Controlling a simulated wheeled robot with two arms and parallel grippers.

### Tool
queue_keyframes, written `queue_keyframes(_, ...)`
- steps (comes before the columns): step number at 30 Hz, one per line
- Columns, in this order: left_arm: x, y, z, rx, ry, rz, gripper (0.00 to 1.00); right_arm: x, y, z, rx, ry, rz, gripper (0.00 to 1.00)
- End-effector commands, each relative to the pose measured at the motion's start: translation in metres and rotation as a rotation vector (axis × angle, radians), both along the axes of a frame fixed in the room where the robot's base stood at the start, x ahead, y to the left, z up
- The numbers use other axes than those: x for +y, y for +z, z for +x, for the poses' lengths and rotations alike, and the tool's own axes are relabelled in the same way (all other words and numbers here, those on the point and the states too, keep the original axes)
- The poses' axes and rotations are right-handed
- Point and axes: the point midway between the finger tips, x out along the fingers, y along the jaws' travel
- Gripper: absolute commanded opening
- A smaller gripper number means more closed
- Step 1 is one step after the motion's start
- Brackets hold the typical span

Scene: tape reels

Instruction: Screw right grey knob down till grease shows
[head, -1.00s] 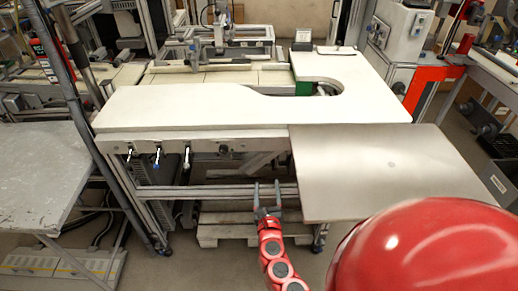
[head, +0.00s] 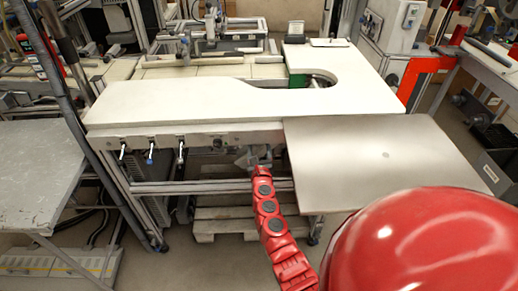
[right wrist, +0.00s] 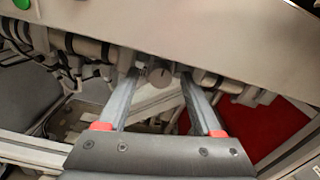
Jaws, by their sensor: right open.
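A round grey knob (right wrist: 160,76) shows in the right wrist view under the table edge. It lies between the two fingers of my right gripper (right wrist: 158,78), which are spread apart; I cannot tell if they reach around it. In the head view my right gripper (head: 252,158) is just under the front edge of the white worktop, and its fingers are partly hidden by my arm. A small dark round knob (head: 217,143) sits on the front rail to its left. I cannot tell whether it is the same knob. No grease can be made out. My left gripper is not in view.
The white worktop (head: 190,103) overhangs the rail. A grey metal plate (head: 385,155) juts out at the right. Several levers, one with a blue part (head: 149,158), hang from the rail at the left. A wooden pallet (head: 225,222) lies below.

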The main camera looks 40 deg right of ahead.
Motion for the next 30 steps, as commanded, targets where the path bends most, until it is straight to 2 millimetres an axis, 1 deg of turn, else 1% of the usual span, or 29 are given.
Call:
queue_keyframes(7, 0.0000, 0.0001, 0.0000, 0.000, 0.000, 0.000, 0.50, -0.0005, 0.0001, 0.0005, 0.000, -0.001, 0.000, 0.67)
queue_keyframes(8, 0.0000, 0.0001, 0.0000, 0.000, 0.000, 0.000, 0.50, -0.0005, 0.0002, 0.0005, 0.000, -0.001, 0.000, 0.63)
queue_keyframes(12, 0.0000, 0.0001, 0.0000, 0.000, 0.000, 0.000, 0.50, -0.0005, 0.0001, 0.0004, 0.000, -0.001, 0.000, 0.38)
queue_keyframes(14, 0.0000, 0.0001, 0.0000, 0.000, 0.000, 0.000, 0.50, -0.0004, 0.0002, 0.0004, 0.000, -0.001, 0.000, 0.27)
queue_keyframes(15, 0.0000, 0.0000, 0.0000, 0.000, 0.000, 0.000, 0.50, -0.0005, 0.0001, 0.0004, 0.000, -0.001, 0.000, 0.20)
queue_keyframes(17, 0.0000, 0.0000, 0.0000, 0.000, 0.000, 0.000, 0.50, -0.0005, 0.0001, 0.0004, 0.000, -0.001, 0.000, 0.09)
queue_keyframes(18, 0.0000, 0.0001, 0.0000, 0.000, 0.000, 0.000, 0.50, -0.0005, 0.0001, 0.0004, 0.000, -0.001, 0.000, 0.02)
queue_keyframes(19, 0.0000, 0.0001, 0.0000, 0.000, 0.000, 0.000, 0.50, -0.0005, 0.0001, 0.0004, 0.000, -0.001, 0.000, 0.00)
queue_keyframes(30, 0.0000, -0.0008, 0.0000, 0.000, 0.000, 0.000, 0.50, 0.0007, -0.0006, 0.0006, -0.014, 0.001, 0.025, 0.00)
